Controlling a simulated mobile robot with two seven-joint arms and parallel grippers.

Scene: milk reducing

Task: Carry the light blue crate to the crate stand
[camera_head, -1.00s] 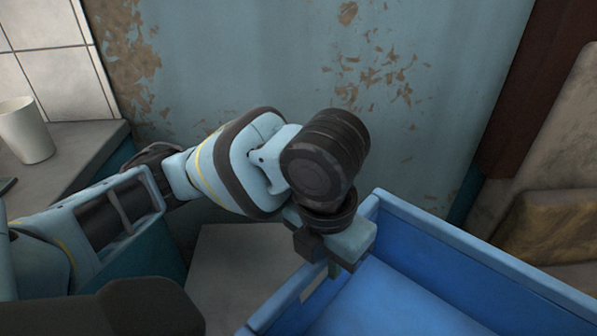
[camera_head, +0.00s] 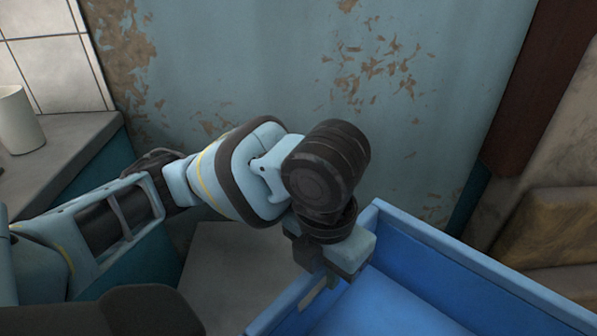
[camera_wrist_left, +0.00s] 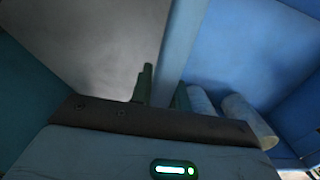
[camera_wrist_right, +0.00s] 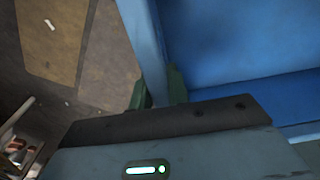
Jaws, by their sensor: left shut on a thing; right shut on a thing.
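The light blue crate (camera_head: 450,270) fills the lower right of the head view; its right part runs out of the frame. My left gripper (camera_head: 330,272) is shut on the crate's left wall. In the left wrist view the fingers (camera_wrist_left: 162,92) sit on both sides of the crate wall (camera_wrist_left: 181,45), and pale cylinders (camera_wrist_left: 240,115) lie inside the crate. My right gripper (camera_wrist_right: 160,88) is shut on another wall of the crate (camera_wrist_right: 146,45) in the right wrist view. My right gripper does not show in the head view. I cannot make out the crate stand for certain.
A grey counter (camera_head: 60,150) with a white cup (camera_head: 18,122) stands at the left. A worn blue wall panel (camera_head: 240,60) is behind the crate. A brown block (camera_head: 550,240) is at the right. A grey surface (camera_head: 235,265) lies beside the crate.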

